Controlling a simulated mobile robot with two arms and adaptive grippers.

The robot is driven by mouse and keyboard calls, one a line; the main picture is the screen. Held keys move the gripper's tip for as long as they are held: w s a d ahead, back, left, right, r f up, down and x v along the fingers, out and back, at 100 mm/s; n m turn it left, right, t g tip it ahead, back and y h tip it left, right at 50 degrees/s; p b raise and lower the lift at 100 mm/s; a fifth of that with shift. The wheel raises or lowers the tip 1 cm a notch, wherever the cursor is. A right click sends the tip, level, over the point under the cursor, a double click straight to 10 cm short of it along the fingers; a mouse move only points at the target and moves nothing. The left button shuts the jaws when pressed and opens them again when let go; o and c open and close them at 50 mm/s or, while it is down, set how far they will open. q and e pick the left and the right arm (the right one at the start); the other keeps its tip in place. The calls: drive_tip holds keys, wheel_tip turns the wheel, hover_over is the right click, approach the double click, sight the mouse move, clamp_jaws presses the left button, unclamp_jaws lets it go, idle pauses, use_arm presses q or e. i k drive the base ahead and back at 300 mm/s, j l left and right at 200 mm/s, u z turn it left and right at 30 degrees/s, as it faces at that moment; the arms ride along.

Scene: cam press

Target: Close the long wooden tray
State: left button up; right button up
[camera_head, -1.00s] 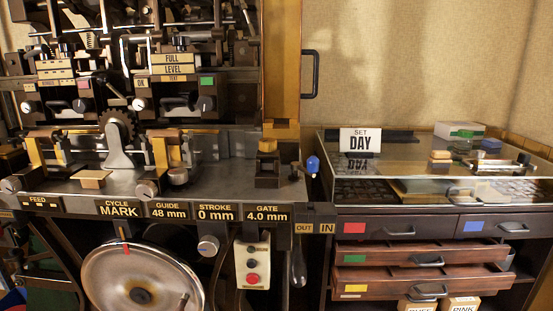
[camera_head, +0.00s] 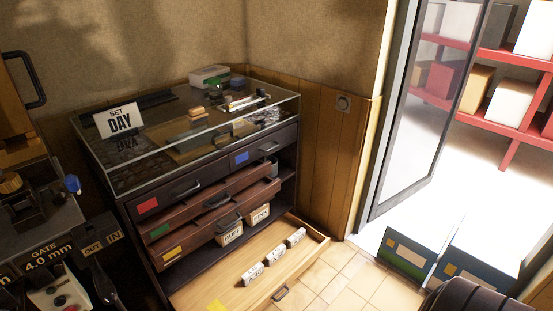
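A long light-wood tray (camera_head: 315,252) is pulled out low at the bottom of the dark cabinet, just above the tiled floor. It has a dark handle (camera_head: 281,294) on its front. Several small white labelled blocks (camera_head: 274,258) stand in a row in it, and a yellow patch (camera_head: 217,306) shows at its near end, cut off by the picture edge. Above it, the green-labelled drawer (camera_head: 187,221) and yellow-labelled drawer (camera_head: 205,237) stick out partly. Neither of my grippers is in view.
Two labelled boxes (camera_head: 229,232) sit on the shelf above the tray. Dark blue and green boxes (camera_head: 412,252) stand by the open glass door (camera_head: 425,100) at right. Tiled floor (camera_head: 352,280) beside the tray is clear.

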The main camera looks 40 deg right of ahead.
sight(219, 288)
drive_tip(key=z, duration=1.25)
drive_tip(key=i+l+u, duration=0.1)
drive_tip(key=i+l, duration=0.4)
drive_tip(key=i, duration=0.1)
